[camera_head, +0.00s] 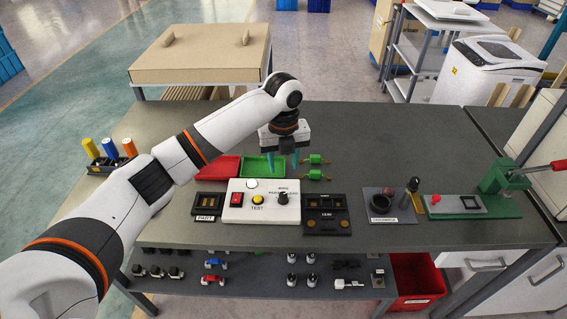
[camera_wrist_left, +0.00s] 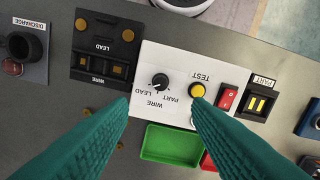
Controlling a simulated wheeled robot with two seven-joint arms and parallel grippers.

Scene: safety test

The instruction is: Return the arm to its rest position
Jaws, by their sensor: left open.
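My left arm (camera_head: 220,132) comes in from the left of the head view and reaches over the grey workbench. My left gripper (camera_head: 283,162) points down above the bench, behind the white test box (camera_head: 263,211). Its teal fingers are apart with nothing between them. In the left wrist view the two fingers of the left gripper (camera_wrist_left: 160,104) frame the lower part of the white test box (camera_wrist_left: 184,65), with its yellow button and dial. The green tray (camera_wrist_left: 170,146) shows between the fingers. My right gripper is in neither view.
Beside the gripper are a red tray (camera_head: 218,168), a green tray (camera_head: 262,173) and small green parts (camera_head: 315,159). A discharge holder (camera_head: 390,209) and a green press (camera_head: 498,177) stand to the right. Coloured cylinders (camera_head: 107,150) stand left. The bench's back right is clear.

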